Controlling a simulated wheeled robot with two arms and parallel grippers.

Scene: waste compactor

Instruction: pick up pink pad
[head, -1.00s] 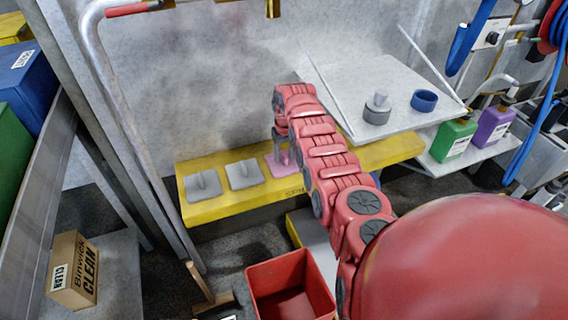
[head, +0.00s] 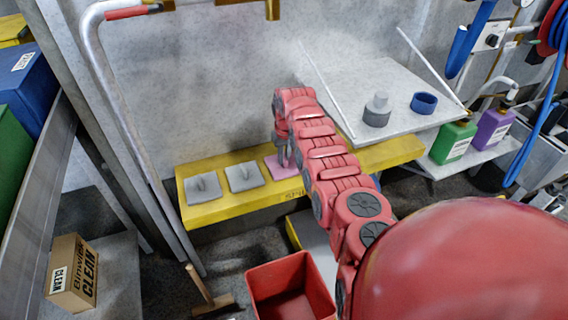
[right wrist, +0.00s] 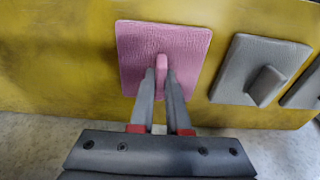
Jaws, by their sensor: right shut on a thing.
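The pink pad (head: 279,168) lies flat on the yellow bench (head: 225,211), to the right of two grey pads. In the right wrist view the pink pad (right wrist: 135,52) is a square with an upright tab in its middle. My right gripper (right wrist: 161,75) is shut on that tab, with one finger on each side. In the head view my right gripper (head: 285,158) reaches down onto the pad, and my right arm hides part of the pad and bench. The pad appears to rest on the bench. My left gripper is not in view.
Two grey pads (head: 203,188) (head: 244,176) with tabs sit on the bench's left. A tilted grey shelf (head: 400,85) with a grey cylinder (head: 377,110) and a blue ring (head: 424,102) is at right. A red bin (head: 290,287) stands below. A slanted pole (head: 200,284) stands near it.

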